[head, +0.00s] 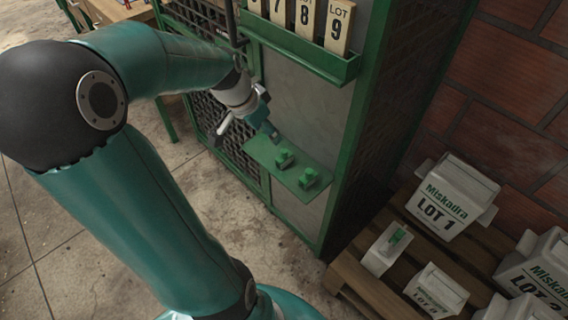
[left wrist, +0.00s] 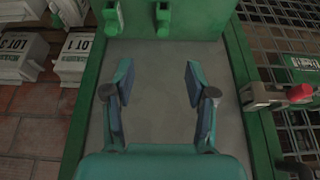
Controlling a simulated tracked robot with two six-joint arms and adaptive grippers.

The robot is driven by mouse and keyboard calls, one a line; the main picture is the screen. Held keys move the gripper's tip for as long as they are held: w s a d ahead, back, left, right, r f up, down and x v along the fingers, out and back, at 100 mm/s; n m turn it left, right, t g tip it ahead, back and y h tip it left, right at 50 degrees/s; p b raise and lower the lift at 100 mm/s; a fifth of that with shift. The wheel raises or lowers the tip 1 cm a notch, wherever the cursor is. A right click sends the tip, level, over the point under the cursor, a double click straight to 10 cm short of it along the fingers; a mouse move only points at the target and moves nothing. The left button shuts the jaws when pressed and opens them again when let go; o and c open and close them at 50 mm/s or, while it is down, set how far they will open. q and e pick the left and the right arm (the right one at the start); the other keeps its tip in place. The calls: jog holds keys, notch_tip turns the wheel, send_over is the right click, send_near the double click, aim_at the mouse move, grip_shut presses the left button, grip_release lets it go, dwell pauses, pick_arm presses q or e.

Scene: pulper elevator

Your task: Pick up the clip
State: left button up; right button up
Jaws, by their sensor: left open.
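Two small green clips stand apart on a green shelf (head: 262,153) on the cabinet's front, a nearer one (head: 308,178) and one closer to my gripper (head: 284,158). My left gripper (head: 267,131) is over the shelf's far end. In the left wrist view the clips (left wrist: 112,20) (left wrist: 163,20) show at the top edge, partly cut off. The open jaws (left wrist: 158,82) are spread with nothing between them but the grey panel behind. The clips lie beyond the fingertips, apart from them. Another small green clip (head: 399,237) is on a white bag. My right gripper is not in view.
A green rack (head: 300,48) of numbered lot tags sits above the shelf. A mesh door (head: 215,118) is beside it, with a red-knobbed latch (left wrist: 298,93) in the wrist view. White bags, one marked LOT 1 (head: 445,200), stand on a wooden pallet (head: 350,285) at right.

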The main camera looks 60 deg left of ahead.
aim_at(282, 152)
pick_arm(q)
jog(key=x, duration=0.5)
jog(key=b+x, duration=0.1)
jog(key=x, duration=0.4)
jog(key=shift+f, duration=0.45)
jog(key=shift+b+x, duration=0.45)
jog(key=shift+x, duration=2.7)
jog(key=shift+a+r, duration=0.1)
jog(key=shift+a, duration=0.05)
jog(key=shift+c, duration=0.3)
jog(key=c, duration=1)
